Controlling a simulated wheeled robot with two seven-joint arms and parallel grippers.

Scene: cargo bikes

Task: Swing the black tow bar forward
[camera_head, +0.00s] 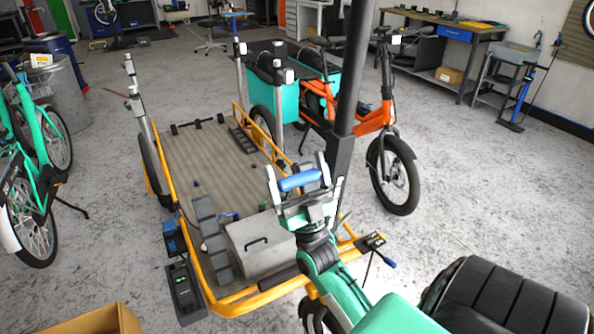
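A tall black bar (346,95) stands almost upright in front of the orange bike, and looks like the tow bar. Its top runs out of view, and its lower end is hidden near the trailer's front right corner. My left gripper is not in view.
The yellow-framed flat trailer (262,299) carries a grey case (265,245) and black boxes. An orange cargo bike (380,118) stands behind the bar. Teal bikes (48,185) stand at left. A cardboard box (95,322) is at the bottom left. The floor at right (490,190) is clear.

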